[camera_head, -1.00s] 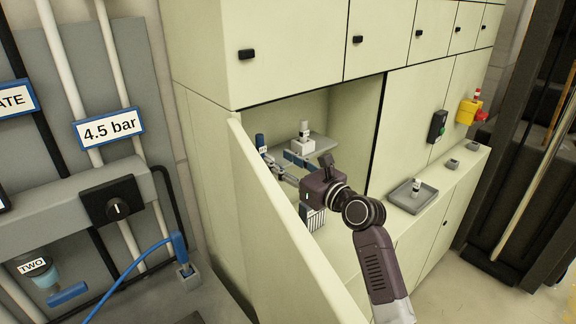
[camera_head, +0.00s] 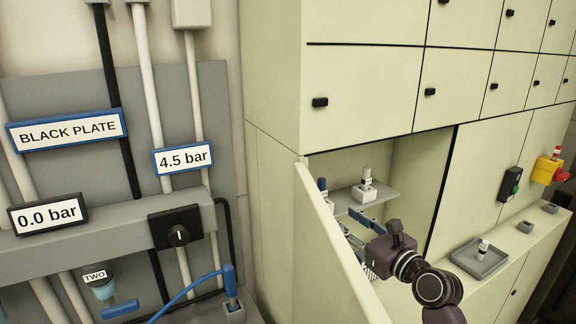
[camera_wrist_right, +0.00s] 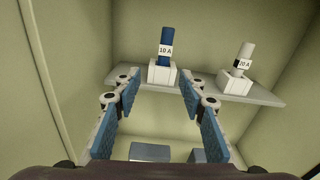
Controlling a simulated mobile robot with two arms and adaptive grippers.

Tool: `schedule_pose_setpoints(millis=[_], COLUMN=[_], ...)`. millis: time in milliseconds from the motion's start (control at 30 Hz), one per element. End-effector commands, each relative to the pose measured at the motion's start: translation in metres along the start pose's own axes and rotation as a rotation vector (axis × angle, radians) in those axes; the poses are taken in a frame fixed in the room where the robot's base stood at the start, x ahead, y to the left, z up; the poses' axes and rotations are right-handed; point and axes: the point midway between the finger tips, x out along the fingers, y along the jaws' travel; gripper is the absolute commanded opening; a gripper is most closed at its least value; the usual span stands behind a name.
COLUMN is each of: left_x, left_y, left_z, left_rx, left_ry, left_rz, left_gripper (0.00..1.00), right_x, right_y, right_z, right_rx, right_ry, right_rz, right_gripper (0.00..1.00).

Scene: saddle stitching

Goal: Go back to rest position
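My right gripper (camera_head: 352,222) reaches into the open compartment of the cream cabinet, just in front of the grey shelf (camera_head: 380,193). In the right wrist view its blue-padded fingers (camera_wrist_right: 159,84) are spread apart with nothing between them. Beyond the fingertips, a blue fuse marked 10 A (camera_wrist_right: 165,42) stands upright in a white holder (camera_wrist_right: 162,73) on the shelf. A white fuse marked 20 A (camera_wrist_right: 243,60) stands in another holder to its right. In the head view the blue fuse (camera_head: 322,186) is partly hidden by the open door. My left gripper is not in view.
The open cabinet door (camera_head: 335,250) stands close left of my right arm. A ledge with a grey tray (camera_head: 480,258) lies to the right.

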Motion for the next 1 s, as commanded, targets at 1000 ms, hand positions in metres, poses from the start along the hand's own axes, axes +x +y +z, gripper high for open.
schedule_pose_setpoints(millis=[1000], left_x=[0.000], left_y=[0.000], left_z=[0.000], left_rx=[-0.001], left_ry=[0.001], left_rz=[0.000], left_gripper=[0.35], right_x=[-0.246], right_y=[0.161], right_z=[-0.271], right_rx=[-1.966], right_ry=[0.474], right_rz=[1.021], right_gripper=[0.38])
